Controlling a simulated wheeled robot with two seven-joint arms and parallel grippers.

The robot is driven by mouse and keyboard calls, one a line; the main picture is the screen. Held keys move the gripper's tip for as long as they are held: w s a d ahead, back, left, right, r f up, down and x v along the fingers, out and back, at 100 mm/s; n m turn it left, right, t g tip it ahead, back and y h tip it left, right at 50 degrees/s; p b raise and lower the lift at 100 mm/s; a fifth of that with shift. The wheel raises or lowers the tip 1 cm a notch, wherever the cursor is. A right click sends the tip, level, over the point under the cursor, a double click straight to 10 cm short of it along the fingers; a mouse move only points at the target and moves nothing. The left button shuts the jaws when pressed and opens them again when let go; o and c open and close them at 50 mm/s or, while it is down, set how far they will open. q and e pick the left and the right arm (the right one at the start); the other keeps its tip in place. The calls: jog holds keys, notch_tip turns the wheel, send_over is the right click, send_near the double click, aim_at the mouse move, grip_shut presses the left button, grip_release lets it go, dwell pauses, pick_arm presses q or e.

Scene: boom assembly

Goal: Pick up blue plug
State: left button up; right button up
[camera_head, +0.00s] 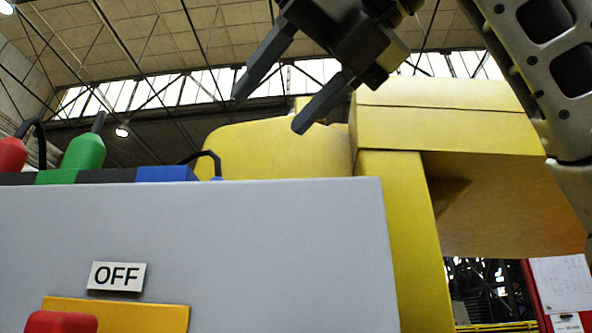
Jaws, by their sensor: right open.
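My left gripper is not in view.
A green plug (84,152) and a red plug (11,156) stand further left on the grey box (230,250). The box has an "OFF" label (117,276) and a red button (62,322). A large yellow structure (280,150) stands behind and to the right.

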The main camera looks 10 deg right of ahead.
jog(key=x, duration=0.7)
jog(key=p+x, duration=0.1)
jog(key=x, duration=0.2)
jog(key=shift+w+d+f, duration=0.1)
jog(key=shift+w+d, duration=0.2)
jog(key=shift+w, duration=0.1)
jog(key=shift+w+a, duration=0.1)
jog(key=shift+w, duration=0.2)
jog(key=x, duration=0.1)
jog(key=p+x, duration=0.2)
jog(key=shift+w, duration=0.4)
jog(key=shift+w+a+f, duration=0.15)
jog(key=shift+w+f, duration=0.1)
jog(key=shift+w, duration=0.15)
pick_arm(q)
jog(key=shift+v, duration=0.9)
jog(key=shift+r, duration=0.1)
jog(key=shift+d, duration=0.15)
pick_arm(e)
jog(key=c, duration=1)
